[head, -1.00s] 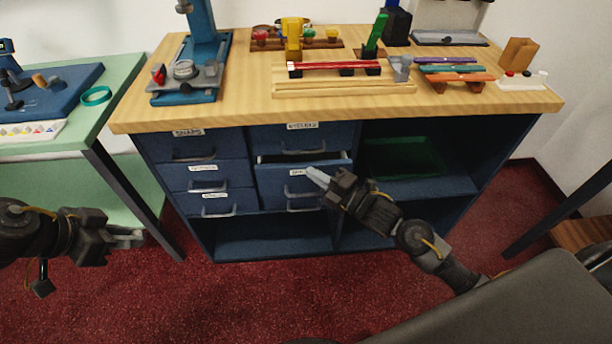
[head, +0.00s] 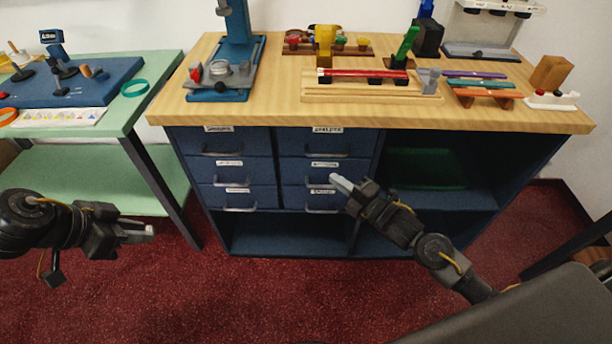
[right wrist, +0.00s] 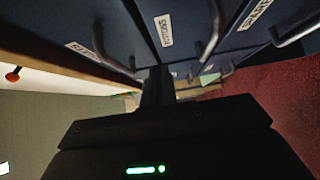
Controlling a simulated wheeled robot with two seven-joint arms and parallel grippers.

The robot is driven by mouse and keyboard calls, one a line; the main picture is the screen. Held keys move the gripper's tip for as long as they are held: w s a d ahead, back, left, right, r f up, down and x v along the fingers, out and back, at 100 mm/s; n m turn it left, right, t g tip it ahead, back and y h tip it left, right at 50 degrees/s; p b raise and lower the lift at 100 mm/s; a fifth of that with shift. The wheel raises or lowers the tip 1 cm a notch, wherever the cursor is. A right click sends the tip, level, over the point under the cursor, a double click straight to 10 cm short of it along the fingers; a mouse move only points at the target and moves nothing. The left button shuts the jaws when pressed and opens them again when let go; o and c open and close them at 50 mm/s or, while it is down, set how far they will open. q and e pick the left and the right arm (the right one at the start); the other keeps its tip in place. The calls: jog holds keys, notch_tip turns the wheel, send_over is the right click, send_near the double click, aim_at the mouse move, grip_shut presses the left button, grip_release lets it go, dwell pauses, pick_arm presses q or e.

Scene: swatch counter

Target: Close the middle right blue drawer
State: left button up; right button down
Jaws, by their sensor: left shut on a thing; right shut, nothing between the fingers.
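The middle right blue drawer (head: 294,172) is the centre one in the cabinet's right column of drawers, with a white label and a grey handle. Its front looks flush with the drawers above and below, with no visible gap. My right gripper (head: 338,182) is shut and empty, its tips at the right end of that drawer's front; I cannot tell whether they touch it. The right wrist view shows drawer fronts and handles close by at a steep angle. My left gripper (head: 150,231) is shut at the lower left, away from the cabinet; what it holds I cannot make out.
The wooden worktop (head: 400,117) carries a press (head: 235,55), a red rod in a holder (head: 363,73) and several small items. Open shelves (head: 430,197) lie right of the drawers. A green side table (head: 150,72) stands left. The red floor (head: 280,300) in front is clear.

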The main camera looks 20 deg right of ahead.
jog(key=v, duration=0.8)
jog(key=shift+s+d, duration=0.2)
jog(key=shift+s, duration=0.15)
jog(key=shift+f, duration=0.1)
